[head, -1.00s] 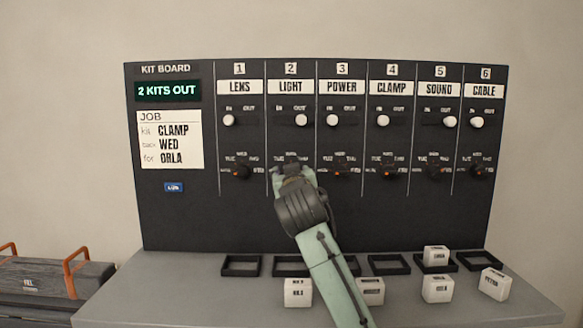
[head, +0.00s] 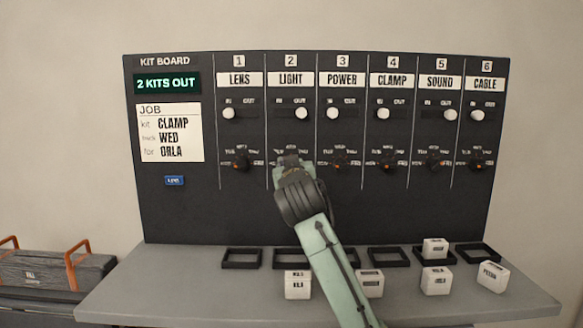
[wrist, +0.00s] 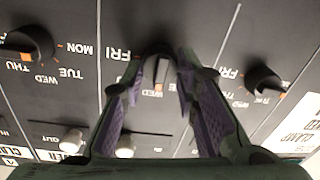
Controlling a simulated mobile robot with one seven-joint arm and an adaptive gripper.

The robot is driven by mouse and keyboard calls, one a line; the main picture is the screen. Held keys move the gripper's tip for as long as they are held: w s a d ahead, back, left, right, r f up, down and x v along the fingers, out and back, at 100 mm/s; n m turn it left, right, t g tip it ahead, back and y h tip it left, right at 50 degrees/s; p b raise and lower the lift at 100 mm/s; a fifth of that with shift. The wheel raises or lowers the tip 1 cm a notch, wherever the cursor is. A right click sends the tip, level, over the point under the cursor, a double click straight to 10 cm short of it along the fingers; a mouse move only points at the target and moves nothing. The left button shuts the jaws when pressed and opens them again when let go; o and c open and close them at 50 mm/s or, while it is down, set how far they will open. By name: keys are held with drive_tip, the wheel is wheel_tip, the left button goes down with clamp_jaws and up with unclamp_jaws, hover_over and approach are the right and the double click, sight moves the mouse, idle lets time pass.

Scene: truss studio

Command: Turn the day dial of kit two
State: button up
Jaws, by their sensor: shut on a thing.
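The kit board (head: 200,220) stands upright, with numbered columns. Column 2, LIGHT (head: 290,81), has its white slider (head: 301,113) on the OUT side. My gripper (head: 291,158) is at the day dial of column 2 and hides it in the head view. In the wrist view, which is upside down, the dark dial (wrist: 157,68) sits between my two fingers. My gripper is shut on it. The dial's orange mark points at WED.
Other day dials sit close on both sides, such as LENS (head: 240,162) and POWER (head: 340,161). A job card (head: 168,132) reads CLAMP, WED, ORLA. White blocks (head: 297,284) and black frames (head: 242,258) are on the grey ledge. An orange-handled case (head: 50,272) is at left.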

clamp_jaws()
drive_tip(key=shift+n, duration=0.3)
drive_tip(key=shift+a+f+n+g+h+p, duration=0.15)
drive_tip(key=shift+n+g+h, duration=0.1)
drive_tip(key=shift+n, duration=3.85)
drive_tip(key=shift+a+r+n+g+h+p, duration=0.15)
drive_tip(key=shift+n+h, duration=0.1)
drive_tip(key=shift+n, duration=3.85)
drive_tip(key=shift+d+f, duration=0.1)
drive_tip(key=o, duration=0.9)
unclamp_jaws()
